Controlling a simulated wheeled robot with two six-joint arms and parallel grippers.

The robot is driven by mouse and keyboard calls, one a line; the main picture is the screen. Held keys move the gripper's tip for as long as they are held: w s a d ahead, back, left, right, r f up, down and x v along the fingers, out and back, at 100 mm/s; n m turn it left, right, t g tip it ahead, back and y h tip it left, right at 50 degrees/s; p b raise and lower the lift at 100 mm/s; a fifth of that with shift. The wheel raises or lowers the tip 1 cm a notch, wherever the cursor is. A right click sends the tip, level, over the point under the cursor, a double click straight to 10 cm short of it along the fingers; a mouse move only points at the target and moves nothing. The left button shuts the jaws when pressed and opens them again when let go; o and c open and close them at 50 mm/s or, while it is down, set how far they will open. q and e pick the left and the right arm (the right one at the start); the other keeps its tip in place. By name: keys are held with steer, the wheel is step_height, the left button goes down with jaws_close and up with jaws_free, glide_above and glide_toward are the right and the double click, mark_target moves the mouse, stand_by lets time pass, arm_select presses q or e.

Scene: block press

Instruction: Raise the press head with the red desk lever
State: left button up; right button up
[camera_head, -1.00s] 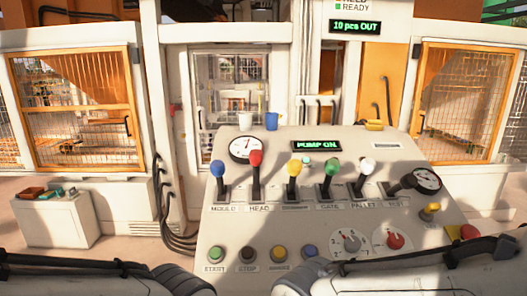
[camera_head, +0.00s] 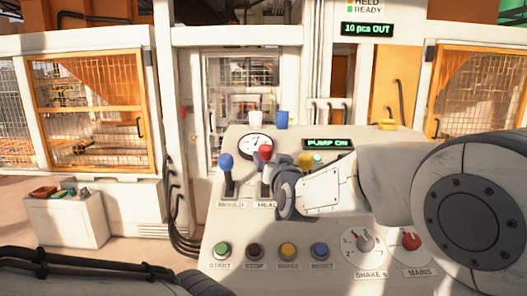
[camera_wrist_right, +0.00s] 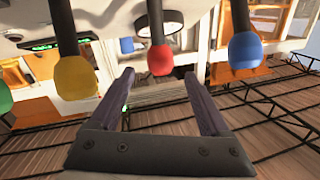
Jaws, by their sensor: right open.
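The red ball-topped lever (camera_head: 265,151) stands on the desk above the HEAD label, partly hidden by my right gripper (camera_head: 264,161). In the right wrist view the red knob (camera_wrist_right: 160,60) lies just beyond and between the fingertips of that gripper (camera_wrist_right: 158,82). The fingers are spread, with nothing between them, and I see no contact with the knob. The press area shows behind the mesh gate (camera_head: 240,90), too small to make out the head. My left gripper is out of view.
A blue lever (camera_head: 225,161) stands left of the red one and a yellow lever (camera_head: 305,160) right of it. My right arm hides the other levers. Push buttons (camera_head: 287,250) line the desk front. A white cup and a blue cup (camera_head: 282,119) stand at the back.

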mark_target(264, 148)
steer(key=p+x, duration=0.4)
steer(key=x, duration=0.5)
steer(key=shift+r, duration=0.15)
steer(key=shift+w+p, duration=0.3)
steer(key=shift+w, duration=0.2)
jaws_close()
